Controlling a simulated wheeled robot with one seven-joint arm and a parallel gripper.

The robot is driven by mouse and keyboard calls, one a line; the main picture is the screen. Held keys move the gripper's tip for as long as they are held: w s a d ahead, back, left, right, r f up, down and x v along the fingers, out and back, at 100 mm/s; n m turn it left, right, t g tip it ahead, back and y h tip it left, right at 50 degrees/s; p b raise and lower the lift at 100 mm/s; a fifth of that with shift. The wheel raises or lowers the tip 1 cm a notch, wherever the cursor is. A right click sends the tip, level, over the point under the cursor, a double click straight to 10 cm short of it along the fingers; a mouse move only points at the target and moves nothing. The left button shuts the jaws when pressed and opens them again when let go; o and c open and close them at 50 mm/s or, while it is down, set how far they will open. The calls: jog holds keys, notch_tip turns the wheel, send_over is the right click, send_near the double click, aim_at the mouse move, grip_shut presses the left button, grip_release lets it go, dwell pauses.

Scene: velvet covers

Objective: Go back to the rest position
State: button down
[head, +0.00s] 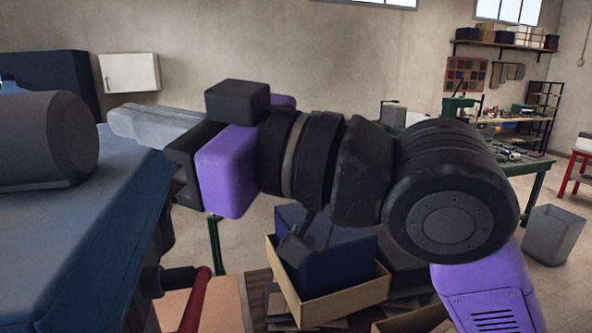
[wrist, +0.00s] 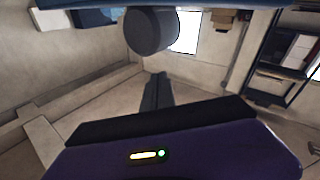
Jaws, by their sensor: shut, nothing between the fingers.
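My gripper (head: 122,122) is at the left of the head view, its pale grey fingers together and pointing left. Nothing shows between them. My purple and black arm stretches across the picture from the lower right and holds the gripper beside the blue-covered surface (head: 90,235). In the wrist view my dark fingers (wrist: 156,88) form one narrow shape in the middle, also empty. A dark grey cylinder (head: 45,140) lies on the blue surface, left of the gripper. What looks like the same cylinder (wrist: 152,32) shows near the top of the wrist view.
Below my arm, an open cardboard box (head: 335,300) holds a dark blue block (head: 335,250). A red handle (head: 196,298) is beside the blue-covered surface. A grey bin (head: 553,235) and a green-legged workbench (head: 520,165) stand at right. Open floor shows between.

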jog(key=w+d+f+m+t+h, duration=0.1)
jog(key=w+d+f+m+t, duration=0.1)
jog(key=d+m+t, duration=0.25)
jog(key=w+d+f+m+t+h+b, duration=0.1)
jog(key=w+d+f+m+t, duration=0.15)
jog(key=d+t, duration=0.2)
jog(key=w+d+f+m+t, duration=0.1)
jog(key=d+f+m+t, duration=0.2)
jog(key=d+m+t, duration=0.15)
jog(key=s+d+f+m+t+h+b, duration=0.25)
jog(key=d+f+m+t+h, duration=0.4)
jog(key=d+f+h, duration=0.65)
jog(key=s+d+f+g+h, duration=0.1)
jog(key=s+d+f+g, duration=0.1)
jog(key=s+f, duration=0.8)
jog(key=s+d+f+g+h+b, duration=0.1)
jog(key=s+f+g, duration=0.4)
jog(key=s+f, duration=0.6)
jog(key=s+d+f+g+h+b, duration=0.1)
jog(key=s+d+f+g, duration=0.3)
jog(key=s+f, duration=0.6)
jog(key=shift+s+f+n, duration=0.15)
jog(key=shift+f+n, duration=0.25)
